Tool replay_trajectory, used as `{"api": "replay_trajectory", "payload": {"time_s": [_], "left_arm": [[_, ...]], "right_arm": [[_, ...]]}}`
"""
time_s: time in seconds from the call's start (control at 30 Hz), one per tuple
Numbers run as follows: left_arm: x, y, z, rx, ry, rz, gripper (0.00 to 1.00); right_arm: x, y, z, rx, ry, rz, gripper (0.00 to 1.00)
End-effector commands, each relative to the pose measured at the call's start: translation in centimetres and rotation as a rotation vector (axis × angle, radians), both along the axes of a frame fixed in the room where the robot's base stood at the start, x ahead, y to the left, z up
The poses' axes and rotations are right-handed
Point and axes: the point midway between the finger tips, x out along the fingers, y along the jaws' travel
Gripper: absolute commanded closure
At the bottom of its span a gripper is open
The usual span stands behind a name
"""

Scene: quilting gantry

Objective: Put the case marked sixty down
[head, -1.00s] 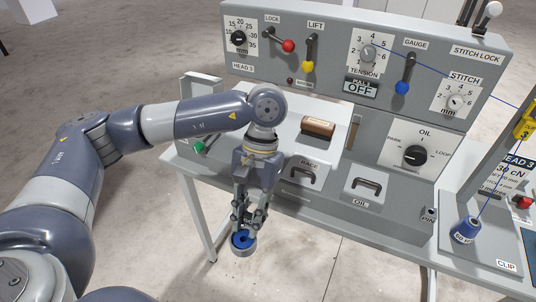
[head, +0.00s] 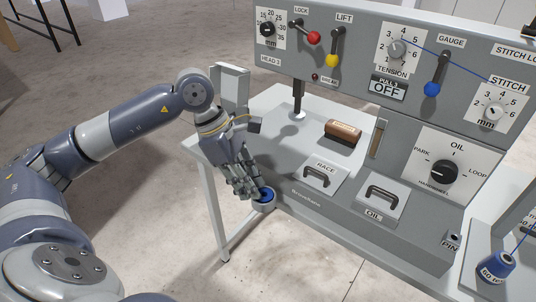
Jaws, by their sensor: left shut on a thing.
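A small round grey case (head: 263,207) with blue inside it is at the tips of my left gripper (head: 255,192) in the head view. The left gripper is shut on it, fingers pointing down and to the right. The case shows against the front left corner of the machine's table; I cannot tell whether it touches anything there. No number can be read on it, and its far side is hidden by the fingers. My right gripper is not in view.
The grey machine panel (head: 349,75) carries levers and dials. RACE (head: 316,178) and OIL (head: 380,197) covers with black handles lie in front. A brown roller (head: 343,132) rests behind them. A blue spool (head: 496,264) stands at right. White tabletop (head: 268,105) is bare at the back left.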

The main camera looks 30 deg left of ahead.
Motion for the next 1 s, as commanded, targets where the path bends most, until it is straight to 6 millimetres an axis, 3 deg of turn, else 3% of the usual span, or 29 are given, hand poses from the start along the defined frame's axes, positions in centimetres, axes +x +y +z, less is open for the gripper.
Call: {"api": "replay_trajectory", "payload": {"time_s": [0.3, 0.6, 0.83, 1.0], "left_arm": [[0.9, 4.9, 0.6, 0.003, -0.001, 0.565, 1.00], [1.5, 8.3, 2.4, -0.005, -0.004, 0.993, 1.00], [1.7, 9.4, 3.3, -0.007, 0.000, 1.134, 1.00], [3.3, 9.3, 3.6, -0.013, 0.004, 1.147, 1.00]], "right_arm": [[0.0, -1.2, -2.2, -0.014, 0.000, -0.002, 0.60], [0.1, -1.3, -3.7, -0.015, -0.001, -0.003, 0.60], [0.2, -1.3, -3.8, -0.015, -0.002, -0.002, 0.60], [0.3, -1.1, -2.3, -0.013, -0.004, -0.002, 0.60]]}}
